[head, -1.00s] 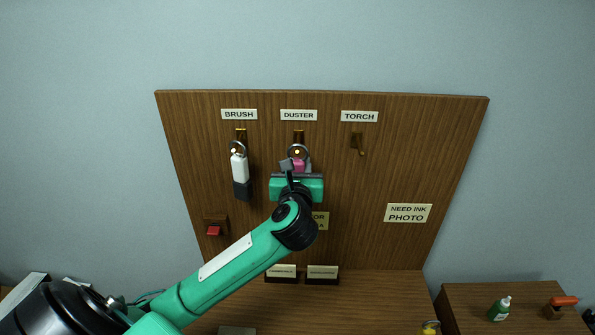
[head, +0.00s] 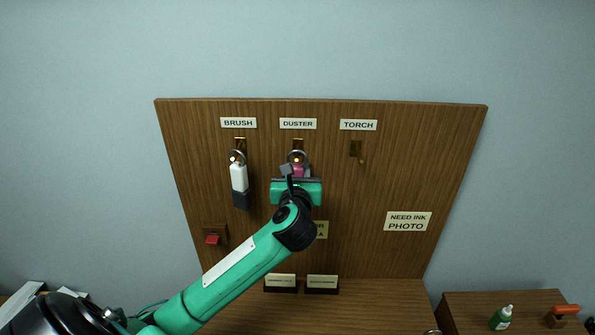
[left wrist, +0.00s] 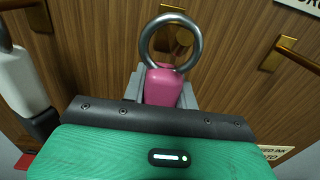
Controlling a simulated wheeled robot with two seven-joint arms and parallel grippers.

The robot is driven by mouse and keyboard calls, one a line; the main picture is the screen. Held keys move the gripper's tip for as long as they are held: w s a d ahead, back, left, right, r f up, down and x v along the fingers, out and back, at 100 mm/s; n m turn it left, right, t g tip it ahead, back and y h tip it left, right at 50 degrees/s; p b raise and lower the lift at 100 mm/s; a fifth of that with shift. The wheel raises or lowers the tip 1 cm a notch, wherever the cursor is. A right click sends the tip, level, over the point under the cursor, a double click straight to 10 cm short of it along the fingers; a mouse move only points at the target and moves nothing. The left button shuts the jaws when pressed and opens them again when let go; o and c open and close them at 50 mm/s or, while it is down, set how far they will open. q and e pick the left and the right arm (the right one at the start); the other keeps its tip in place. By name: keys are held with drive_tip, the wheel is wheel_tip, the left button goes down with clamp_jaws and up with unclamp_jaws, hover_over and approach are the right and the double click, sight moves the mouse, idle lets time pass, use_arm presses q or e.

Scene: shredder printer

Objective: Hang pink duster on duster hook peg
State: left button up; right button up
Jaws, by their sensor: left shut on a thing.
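The pink duster (head: 298,171) is held upright in front of the board by my left gripper (head: 298,176), which is shut on its body. In the left wrist view the pink body (left wrist: 163,86) sits between the grey fingers, with its metal ring standing above. The brass duster hook peg (head: 297,145) is under the DUSTER label. Its rounded tip (left wrist: 183,38) shows inside the ring's opening in both views. I cannot tell for sure how far the peg passes through the ring. My right gripper is not in view.
A white and dark brush (head: 239,180) hangs by its ring on the left peg. The TORCH peg (head: 357,151) on the right is empty. A red switch (head: 212,240) is low on the board. A green bottle (head: 501,318) stands on the right table.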

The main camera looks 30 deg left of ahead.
use_arm(q)
drive_tip(key=o, duration=1)
drive_tip(key=shift+o, duration=0.2)
drive_tip(key=shift+s+d+f+b, duration=0.15)
drive_tip(key=shift+s+d+b, duration=0.15)
drive_tip(key=shift+s, duration=0.15)
drive_tip(key=b+v, duration=0.4)
drive_tip(key=v, duration=0.8)
drive_tip(key=shift+s, duration=0.45)
drive_tip(key=shift+d, duration=0.15)
